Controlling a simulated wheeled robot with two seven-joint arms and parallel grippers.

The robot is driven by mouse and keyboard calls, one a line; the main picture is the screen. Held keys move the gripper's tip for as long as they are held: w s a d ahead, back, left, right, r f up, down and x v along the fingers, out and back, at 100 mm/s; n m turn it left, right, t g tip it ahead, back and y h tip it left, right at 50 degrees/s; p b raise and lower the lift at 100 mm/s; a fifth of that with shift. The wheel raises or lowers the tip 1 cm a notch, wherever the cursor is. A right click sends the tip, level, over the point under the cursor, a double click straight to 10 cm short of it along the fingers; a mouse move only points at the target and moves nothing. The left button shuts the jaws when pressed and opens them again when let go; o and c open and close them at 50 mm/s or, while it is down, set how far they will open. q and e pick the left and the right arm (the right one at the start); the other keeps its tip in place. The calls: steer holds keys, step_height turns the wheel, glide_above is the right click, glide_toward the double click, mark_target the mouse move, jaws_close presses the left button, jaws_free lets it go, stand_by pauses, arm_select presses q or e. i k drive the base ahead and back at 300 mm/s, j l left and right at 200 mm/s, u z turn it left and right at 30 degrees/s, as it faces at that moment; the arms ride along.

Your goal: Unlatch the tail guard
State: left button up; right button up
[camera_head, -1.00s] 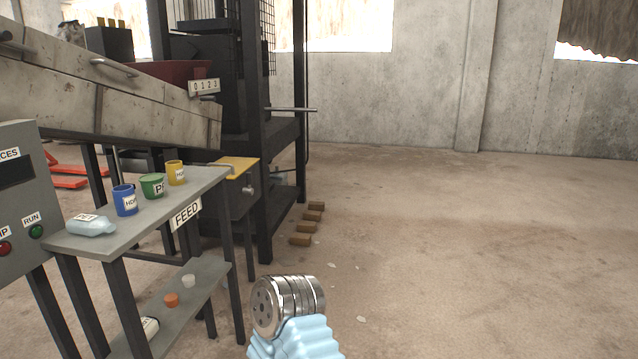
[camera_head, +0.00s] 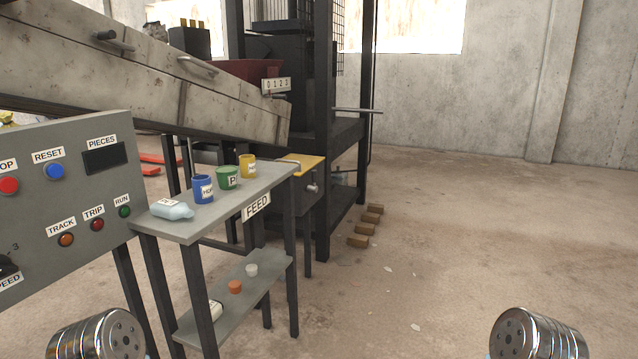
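The long sloped grey metal housing (camera_head: 150,85) fills the upper left, with a handle (camera_head: 197,66) and a dark knobbed lever (camera_head: 114,41) on its side. No part is marked as the tail guard, and I cannot tell which part it is or see a sure latch. A small metal knob (camera_head: 313,188) sits on a dark box under a yellow plate, beyond the FEED shelf. Silver joints of my two arms show at the bottom left and bottom right, apart from everything. Neither gripper's fingers are in view.
A grey control panel (camera_head: 66,228) stands at the left. The FEED shelf (camera_head: 224,222) holds a bottle and blue, green and yellow cups; smaller items lie on its lower shelf. A black frame (camera_head: 323,120) stands behind, with brown blocks (camera_head: 365,228) beside it.

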mark_target(313, 189)
steer(key=i+l, duration=0.6)
steer(key=i, duration=0.15)
steer(key=i+l, duration=0.6)
steer(key=i, duration=0.15)
